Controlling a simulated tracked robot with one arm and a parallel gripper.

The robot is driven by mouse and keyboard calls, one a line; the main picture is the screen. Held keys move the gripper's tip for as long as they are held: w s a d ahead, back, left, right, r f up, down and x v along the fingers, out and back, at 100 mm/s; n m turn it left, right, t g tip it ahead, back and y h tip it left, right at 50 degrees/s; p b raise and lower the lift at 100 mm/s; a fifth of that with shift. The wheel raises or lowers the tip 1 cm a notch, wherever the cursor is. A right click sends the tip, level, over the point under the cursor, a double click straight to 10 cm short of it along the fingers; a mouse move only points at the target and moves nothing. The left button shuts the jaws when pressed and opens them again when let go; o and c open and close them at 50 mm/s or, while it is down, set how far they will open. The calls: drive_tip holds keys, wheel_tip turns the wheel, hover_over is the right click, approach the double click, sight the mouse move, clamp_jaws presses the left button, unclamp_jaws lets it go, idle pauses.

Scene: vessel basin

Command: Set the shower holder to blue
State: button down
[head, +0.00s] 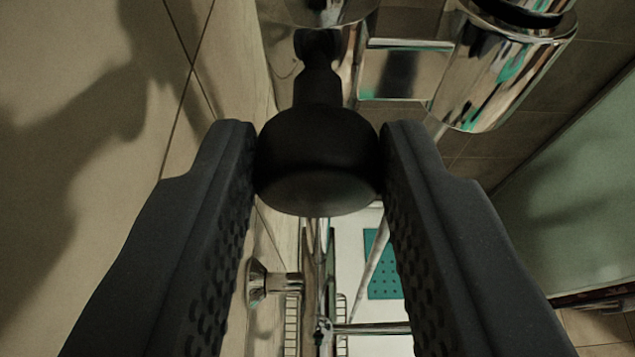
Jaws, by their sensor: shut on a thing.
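My gripper (317,165) is shut on a black rounded knob (318,160). Both fingers touch its sides, one at the left and one at the right. A black neck (317,82) joins the knob to chrome fittings at the top of the picture. I cannot tell for sure whether this knob is part of the shower holder. No blue marking shows on it.
A large chrome cylinder (500,75) stands close at the upper right. A tiled wall (80,150) is at the left. Below are a chrome wall mount (268,282), a thin rail, and a teal perforated mat (383,268). A pale panel (575,200) stands at the right.

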drive_tip(key=shift+w+d, duration=0.1)
drive_tip(key=shift+d, duration=0.25)
drive_tip(key=c, duration=1.1)
unclamp_jaws()
drive_tip(key=shift+d, duration=0.15)
drive_tip(key=shift+o, duration=0.2)
drive_tip(key=shift+a, duration=0.2)
drive_tip(key=shift+a+r, duration=0.1)
drive_tip(key=shift+r, duration=0.05)
drive_tip(key=w+r+v, duration=0.1)
drive_tip(key=r+v, duration=0.2)
drive_tip(key=v, duration=1.3)
drive_tip(key=s+d+r+b, duration=0.1)
drive_tip(key=d+b, duration=0.2)
drive_tip(key=d, duration=0.5)
drive_tip(key=s+d+r+h+b, duration=0.1)
drive_tip(key=d+r+b, duration=0.1)
drive_tip(key=d, duration=0.5)
drive_tip(key=s+d+r+m+t+b, duration=0.1)
drive_tip(key=s+d+b, duration=0.1)
drive_tip(key=d, duration=0.6)
drive_tip(key=shift+d+r+h+b, duration=0.2)
drive_tip(key=shift+d+h+b, duration=0.15)
drive_tip(key=shift+b, duration=0.5)
